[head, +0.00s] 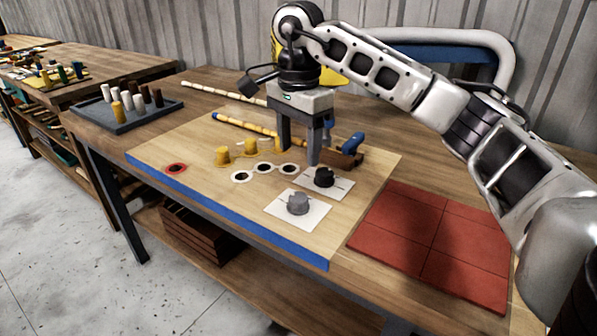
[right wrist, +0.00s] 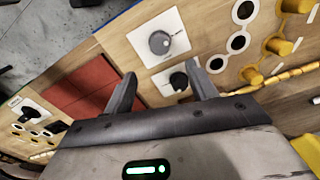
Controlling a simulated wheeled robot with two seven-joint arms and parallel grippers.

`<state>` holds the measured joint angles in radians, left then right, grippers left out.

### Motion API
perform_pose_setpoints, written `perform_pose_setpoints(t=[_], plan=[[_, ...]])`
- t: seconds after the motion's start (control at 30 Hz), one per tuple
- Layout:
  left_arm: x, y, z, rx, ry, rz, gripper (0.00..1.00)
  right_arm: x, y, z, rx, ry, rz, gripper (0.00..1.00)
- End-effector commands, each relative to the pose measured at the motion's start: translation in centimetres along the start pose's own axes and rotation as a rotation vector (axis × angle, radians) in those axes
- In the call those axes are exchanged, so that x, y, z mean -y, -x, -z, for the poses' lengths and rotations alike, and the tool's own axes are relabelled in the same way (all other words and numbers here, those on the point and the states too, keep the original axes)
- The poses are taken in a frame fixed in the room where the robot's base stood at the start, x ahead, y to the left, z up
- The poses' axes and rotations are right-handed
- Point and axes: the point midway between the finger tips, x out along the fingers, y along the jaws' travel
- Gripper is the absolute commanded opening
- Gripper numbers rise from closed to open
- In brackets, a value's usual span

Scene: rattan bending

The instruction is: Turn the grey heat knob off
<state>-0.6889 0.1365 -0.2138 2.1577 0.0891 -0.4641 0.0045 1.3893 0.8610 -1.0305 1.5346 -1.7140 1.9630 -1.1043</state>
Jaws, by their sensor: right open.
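The grey knob (head: 298,204) sits on a white plate near the front edge of the wooden board. It also shows in the right wrist view (right wrist: 160,42), beyond the fingertips. A black knob (head: 323,178) sits on its own white plate just behind it, and in the right wrist view (right wrist: 179,81) it lies close to the gap between the fingers. My right gripper (head: 299,157) points down above the board, behind both knobs. Its fingers are apart with nothing between them, and it does not touch the grey knob. My left gripper is out of view.
Yellow pegs (head: 222,156) and white-ringed holes (head: 242,176) lie left of the knobs. A red tiled mat (head: 410,228) is at right, and a tray of pegs (head: 120,122) at back left. The board's front left is mostly clear.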

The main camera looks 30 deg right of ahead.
Motion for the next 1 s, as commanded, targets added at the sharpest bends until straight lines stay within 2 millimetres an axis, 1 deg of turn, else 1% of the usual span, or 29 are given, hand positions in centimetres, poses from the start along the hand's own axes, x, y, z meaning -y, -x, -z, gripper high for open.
perform_pose_setpoints(t=[0.03,0.13,0.23,0.4,0.53,0.87,0.93,1.0], plan=[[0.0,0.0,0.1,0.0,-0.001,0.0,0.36,0.1,1.1,-0.1,0.001,0.0,0.004,0.57],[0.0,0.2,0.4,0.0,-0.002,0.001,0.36,0.1,3.0,0.0,-0.001,-0.001,0.003,0.57],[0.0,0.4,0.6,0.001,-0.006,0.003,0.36,0.0,4.0,0.0,-0.001,-0.001,0.002,0.57],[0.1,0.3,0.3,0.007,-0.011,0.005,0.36,0.0,4.5,0.0,0.0,-0.001,0.0,0.57],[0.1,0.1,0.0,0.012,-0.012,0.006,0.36,0.0,4.5,0.0,0.0,0.0,0.0,0.57],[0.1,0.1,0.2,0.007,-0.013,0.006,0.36,0.0,4.5,0.0,0.0,0.0,0.0,0.57],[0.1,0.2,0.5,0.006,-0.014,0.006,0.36,0.0,4.7,0.0,0.0,0.0,0.001,0.57],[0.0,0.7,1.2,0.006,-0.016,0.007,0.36,0.0,5.6,0.0,0.0,0.0,0.001,0.57]])
